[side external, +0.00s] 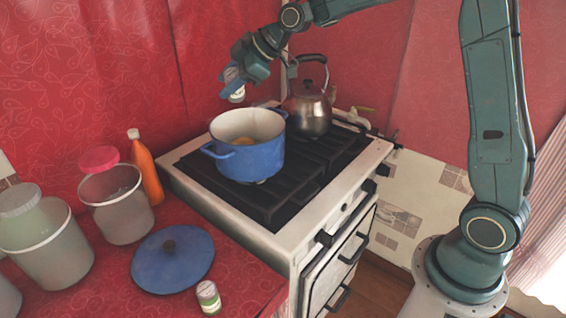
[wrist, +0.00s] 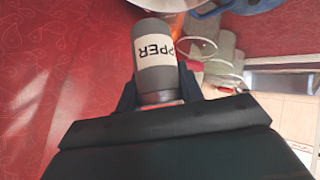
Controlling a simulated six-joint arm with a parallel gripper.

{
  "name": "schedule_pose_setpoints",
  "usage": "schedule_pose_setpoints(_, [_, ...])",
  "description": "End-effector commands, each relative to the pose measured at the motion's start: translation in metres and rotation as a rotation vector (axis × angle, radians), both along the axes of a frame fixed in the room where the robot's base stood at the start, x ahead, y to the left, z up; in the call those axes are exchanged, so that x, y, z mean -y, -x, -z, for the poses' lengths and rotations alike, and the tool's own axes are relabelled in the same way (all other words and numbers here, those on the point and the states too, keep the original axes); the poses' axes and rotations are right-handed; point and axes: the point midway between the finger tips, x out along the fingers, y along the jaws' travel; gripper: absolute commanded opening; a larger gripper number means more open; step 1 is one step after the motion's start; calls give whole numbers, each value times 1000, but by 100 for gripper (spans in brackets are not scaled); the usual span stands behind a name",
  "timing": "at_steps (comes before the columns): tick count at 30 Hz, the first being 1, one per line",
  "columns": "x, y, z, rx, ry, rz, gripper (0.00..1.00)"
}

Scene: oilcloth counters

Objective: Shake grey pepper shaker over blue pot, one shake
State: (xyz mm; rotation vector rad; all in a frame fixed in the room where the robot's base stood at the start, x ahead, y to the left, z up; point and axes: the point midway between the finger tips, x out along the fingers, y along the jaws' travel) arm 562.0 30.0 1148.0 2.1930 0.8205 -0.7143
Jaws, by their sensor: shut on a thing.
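The blue pot (side external: 255,160) stands on the stove with its lid off, and something yellowish lies inside it. My gripper (side external: 236,82) is above the pot and a little to its left in the side view. It is shut on the grey pepper shaker (side external: 234,90), which is tilted and clear of the pot. In the wrist view the shaker (wrist: 155,60) sits between the dark fingers (wrist: 158,100), and its label reads "PEPPER" in part, upside down. Part of the blue pot's rim (wrist: 205,10) shows at the top of the wrist view.
A steel kettle (side external: 309,110) stands behind the pot on the stove (side external: 225,190).

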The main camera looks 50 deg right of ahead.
Motion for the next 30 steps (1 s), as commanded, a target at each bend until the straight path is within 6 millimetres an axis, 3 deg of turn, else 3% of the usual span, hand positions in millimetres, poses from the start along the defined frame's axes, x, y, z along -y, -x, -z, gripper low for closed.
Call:
schedule_pose_setpoints(3, [23, -11, 2, 18, 18, 4, 14])
schedule_pose_setpoints(11, [58, -26, 4, 48, 47, 6, 14])
schedule_pose_setpoints(21, [53, -24, 45, 70, 70, 3, 14])
schedule_pose_setpoints(30, [53, -24, 54, 79, 78, 3, 14])
